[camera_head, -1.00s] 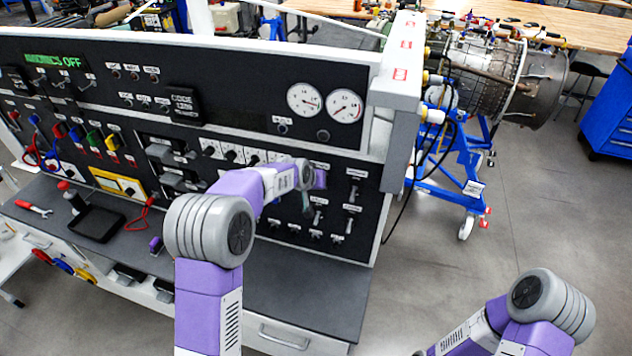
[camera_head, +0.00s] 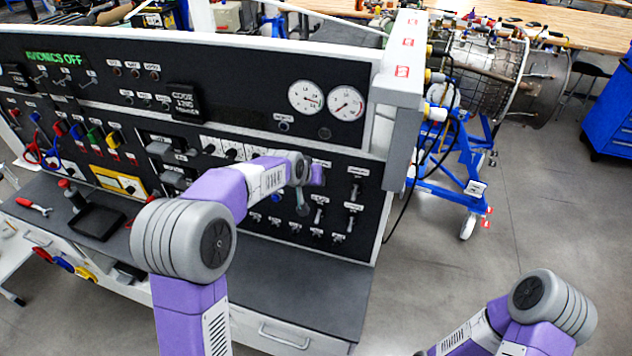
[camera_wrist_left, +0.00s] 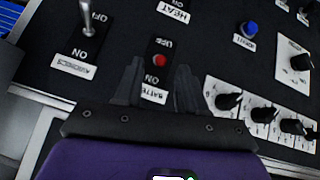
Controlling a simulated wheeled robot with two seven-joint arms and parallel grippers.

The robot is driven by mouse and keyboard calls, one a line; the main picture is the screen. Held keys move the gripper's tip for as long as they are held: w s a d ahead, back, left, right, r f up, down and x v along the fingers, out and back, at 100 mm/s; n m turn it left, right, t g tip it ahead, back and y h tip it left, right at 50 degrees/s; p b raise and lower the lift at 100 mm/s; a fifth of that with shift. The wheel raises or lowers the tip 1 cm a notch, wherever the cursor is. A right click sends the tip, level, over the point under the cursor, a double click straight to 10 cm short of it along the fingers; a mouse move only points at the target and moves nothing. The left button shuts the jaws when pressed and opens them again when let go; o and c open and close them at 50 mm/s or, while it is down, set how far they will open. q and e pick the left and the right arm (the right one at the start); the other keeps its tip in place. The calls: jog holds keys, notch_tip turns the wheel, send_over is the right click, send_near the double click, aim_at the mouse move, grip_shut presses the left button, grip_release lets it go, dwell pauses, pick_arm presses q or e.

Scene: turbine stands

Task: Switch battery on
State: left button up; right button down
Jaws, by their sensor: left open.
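In the left wrist view the battery switch (camera_wrist_left: 159,60) shows a red tip on a dark plate marked OFF and ON. A partly covered label (camera_wrist_left: 154,95) beginning "BATTE" sits at its ON end. My left gripper (camera_wrist_left: 159,74) is open, with one dark finger on each side of the switch plate. I cannot tell whether the fingers touch the panel. In the head view my left arm reaches across the panel, and its fingers are not clear there. The switch is not clearly visible there either. My right arm shows at the lower right, its gripper out of view.
The avionics toggle (camera_wrist_left: 88,24) stands beside the battery switch. Black knobs (camera_wrist_left: 264,112) and a blue-capped control (camera_wrist_left: 249,28) are on the other side. The panel display (camera_head: 54,58) reads AVIONICS OFF. A turbine (camera_head: 485,75) on a blue stand is at the right.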

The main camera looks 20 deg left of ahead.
pick_arm(q)
jog(key=shift+v, duration=1.2)
jog(key=s+d+f+g+b, duration=0.1)
jog(key=s+f+b, duration=0.15)
jog(key=f, duration=0.75)
jog(key=s+d+f+g+h+b, duration=0.15)
jog(key=s+f, duration=0.25)
jog(key=f, duration=0.6)
jog(key=s+f+g+y+b, duration=0.1)
jog(key=s+f+b, duration=0.25)
jog(key=f, duration=0.65)
jog(key=s+d+f+g+h+b, duration=0.1)
jog(key=s+d+f+g+b, duration=0.1)
jog(key=s+f, duration=0.7)
jog(key=s+d+f+n+g+h+b, duration=0.1)
jog(key=s+d+f+b, duration=0.3)
jog(key=s+f, duration=0.6)
jog(key=s+g, duration=0.1)
jog(key=s, duration=0.3)
jog(key=shift+s+d+f, duration=0.3)
jog(key=shift+s+d, duration=0.05)
jog(key=shift+d, duration=0.05)
jog(key=shift+d+h, duration=0.1)
jog(key=shift+h, duration=0.15)
